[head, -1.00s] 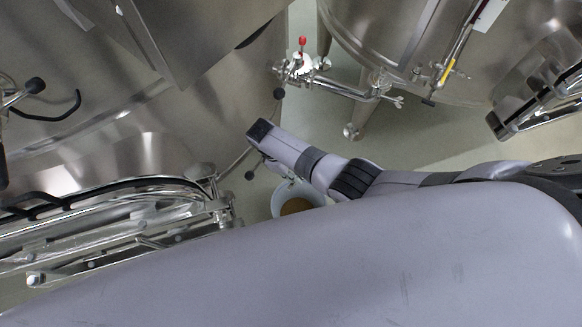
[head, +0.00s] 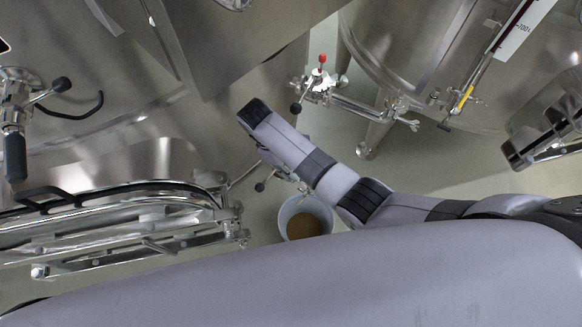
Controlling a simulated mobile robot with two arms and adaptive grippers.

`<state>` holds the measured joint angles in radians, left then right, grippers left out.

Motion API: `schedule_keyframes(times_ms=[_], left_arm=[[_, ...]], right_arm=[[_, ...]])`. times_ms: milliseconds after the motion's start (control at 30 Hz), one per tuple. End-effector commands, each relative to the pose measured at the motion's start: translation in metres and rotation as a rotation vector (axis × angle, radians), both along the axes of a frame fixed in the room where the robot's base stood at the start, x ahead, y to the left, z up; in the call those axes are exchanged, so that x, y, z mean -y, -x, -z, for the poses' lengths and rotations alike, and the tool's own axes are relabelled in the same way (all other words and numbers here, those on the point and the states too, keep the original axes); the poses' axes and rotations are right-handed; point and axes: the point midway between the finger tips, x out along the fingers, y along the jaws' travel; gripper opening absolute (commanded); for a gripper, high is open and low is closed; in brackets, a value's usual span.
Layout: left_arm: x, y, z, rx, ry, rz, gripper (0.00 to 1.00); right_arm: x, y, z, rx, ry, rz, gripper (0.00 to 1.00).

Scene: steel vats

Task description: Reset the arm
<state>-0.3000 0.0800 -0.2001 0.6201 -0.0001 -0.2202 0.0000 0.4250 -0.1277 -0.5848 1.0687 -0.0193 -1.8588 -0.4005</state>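My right arm comes in from the right, and its end with the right gripper (head: 272,133) is over the gap between the steel vats. The fingers cannot be made out from this angle, so I cannot tell whether it is open or shut. Nothing is seen held in it. My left gripper is not in view.
A white bucket (head: 289,212) with brown contents stands on the floor below my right arm. A vat with a red-tipped valve (head: 320,72) is at upper right. A vat (head: 100,150) with a rimmed hatch (head: 120,205) fills the left. Floor (head: 440,165) shows between them.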

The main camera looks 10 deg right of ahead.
Motion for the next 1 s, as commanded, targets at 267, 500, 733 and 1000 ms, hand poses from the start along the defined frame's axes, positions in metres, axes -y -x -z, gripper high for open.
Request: schedule_keyframes(times_ms=[267, 500, 733, 1000], left_arm=[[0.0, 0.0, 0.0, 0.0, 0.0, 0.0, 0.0], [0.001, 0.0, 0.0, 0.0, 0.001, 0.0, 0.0], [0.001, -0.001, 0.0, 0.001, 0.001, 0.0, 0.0], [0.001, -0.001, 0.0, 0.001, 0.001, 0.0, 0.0]], right_arm=[[0.0, 0.0, 0.0, 0.001, -0.001, 0.0, 0.14], [-0.002, 0.01, 0.005, 0.021, -0.043, 0.034, 0.14], [0.007, 0.055, 0.01, 0.144, -0.201, 0.236, 0.14], [0.057, 0.106, -0.026, 0.35, -0.313, 0.519, 0.14]])
